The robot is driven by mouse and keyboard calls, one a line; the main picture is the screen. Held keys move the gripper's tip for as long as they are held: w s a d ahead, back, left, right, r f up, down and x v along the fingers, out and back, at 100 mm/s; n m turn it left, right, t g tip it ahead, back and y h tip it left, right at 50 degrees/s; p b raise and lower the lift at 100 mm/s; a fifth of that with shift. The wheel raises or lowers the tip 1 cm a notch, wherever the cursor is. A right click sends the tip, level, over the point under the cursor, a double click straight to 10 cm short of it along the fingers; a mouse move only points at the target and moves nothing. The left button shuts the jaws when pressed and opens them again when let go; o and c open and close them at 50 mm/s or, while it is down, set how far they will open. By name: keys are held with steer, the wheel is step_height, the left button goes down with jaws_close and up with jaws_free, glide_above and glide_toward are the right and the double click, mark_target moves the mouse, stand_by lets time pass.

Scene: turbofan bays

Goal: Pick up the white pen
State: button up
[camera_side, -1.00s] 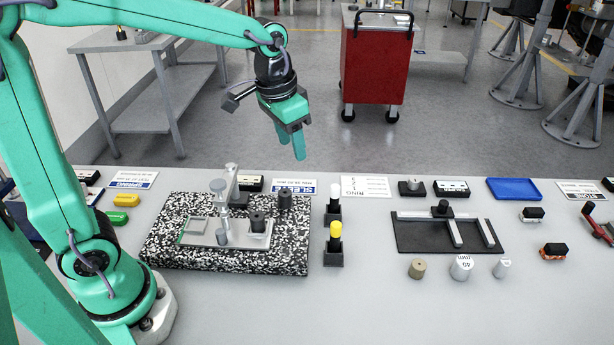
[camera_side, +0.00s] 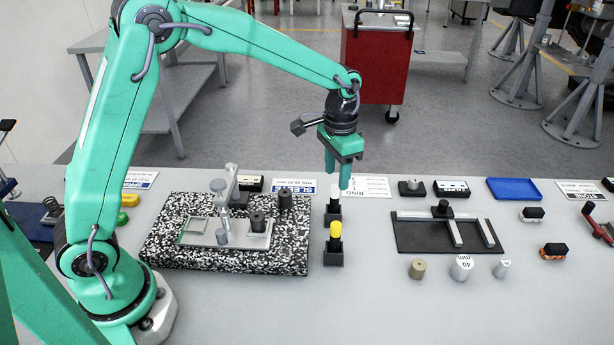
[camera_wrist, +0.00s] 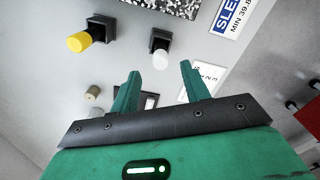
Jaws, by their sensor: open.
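The white pen (camera_side: 335,192) stands upright in a small black holder (camera_side: 333,213) on the grey table, behind the yellow pen in the side view. In the wrist view the white pen (camera_wrist: 160,59) shows ahead of the fingers, between and beyond their tips. My gripper (camera_side: 337,182) is open and points down, its fingertips close above and around the height of the pen's top. The wrist view shows my gripper's two green fingers (camera_wrist: 160,80) apart with nothing between them. The side view does not settle whether a finger touches the pen.
A yellow-capped pen (camera_side: 335,230) stands in a similar black holder nearer the camera. A speckled stone plate (camera_side: 165,250) with a stand lies to the left. A black fixture (camera_side: 420,238) lies to the right, with several small cylinders in front. A blue tray (camera_side: 514,189) is at back right.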

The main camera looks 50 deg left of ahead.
mark_target(335, 196)
steer(key=shift+f, duration=1.3)
steer(key=shift+a+f, duration=0.1)
steer(key=shift+f, duration=2.5)
jaws_close()
